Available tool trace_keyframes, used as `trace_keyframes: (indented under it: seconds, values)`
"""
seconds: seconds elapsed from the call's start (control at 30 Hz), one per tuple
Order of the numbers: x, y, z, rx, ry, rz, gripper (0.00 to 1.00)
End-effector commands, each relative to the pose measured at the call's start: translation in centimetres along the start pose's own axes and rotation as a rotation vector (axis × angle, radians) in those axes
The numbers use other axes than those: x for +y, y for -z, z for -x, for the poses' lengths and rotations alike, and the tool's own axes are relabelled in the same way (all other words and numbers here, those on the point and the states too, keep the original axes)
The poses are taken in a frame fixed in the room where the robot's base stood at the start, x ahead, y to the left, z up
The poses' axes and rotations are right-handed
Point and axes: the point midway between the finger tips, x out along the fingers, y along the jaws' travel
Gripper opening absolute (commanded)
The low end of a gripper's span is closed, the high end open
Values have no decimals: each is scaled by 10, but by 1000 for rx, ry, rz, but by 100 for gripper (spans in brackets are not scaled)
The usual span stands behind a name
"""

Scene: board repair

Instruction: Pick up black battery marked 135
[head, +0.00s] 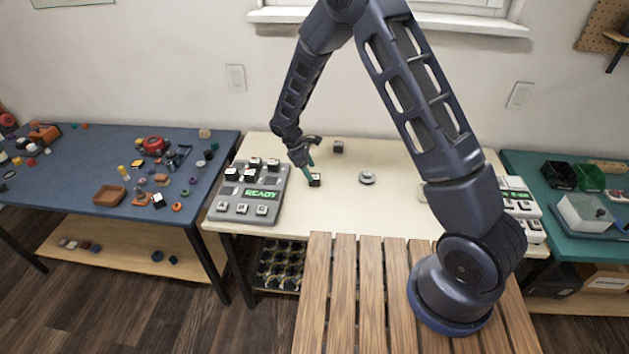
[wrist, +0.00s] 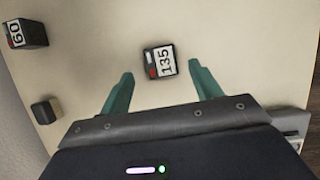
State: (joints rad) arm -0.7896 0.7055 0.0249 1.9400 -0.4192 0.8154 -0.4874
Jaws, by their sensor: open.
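The black battery marked 135 (wrist: 160,61) lies on the cream table, its white label with black digits and a small red mark facing my wrist camera. In the head view it is the small dark block (head: 315,181) right of the grey board. My gripper (wrist: 160,72) is open, its two green fingers apart on either side of the near end of the battery. In the head view my gripper (head: 311,171) points down just above the battery. Whether a finger touches it cannot be told.
In the wrist view a black block marked 60 (wrist: 26,32) and a dark block with a tan top (wrist: 46,110) lie to the left. The grey board reading READY (head: 262,193) holds several blocks. A dark cube (head: 338,147) and a round grey piece (head: 367,178) stand on the table (head: 385,215).

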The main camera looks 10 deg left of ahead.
Motion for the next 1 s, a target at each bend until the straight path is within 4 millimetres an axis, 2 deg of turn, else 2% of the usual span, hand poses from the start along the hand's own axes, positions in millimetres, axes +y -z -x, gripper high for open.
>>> trace_keyframes:
  seconds: [0.3, 0.57, 0.8, 0.83, 1.0]
  values:
    - [-3, 3, -40, -2, 1, 0, 64]
    - [-3, 3, -43, -1, 0, -1, 64]
    - [-3, 3, -43, -1, 0, -1, 16]
    - [-3, 3, -43, -1, 0, -1, 13]
    - [-3, 3, -43, -1, 0, -1, 13]
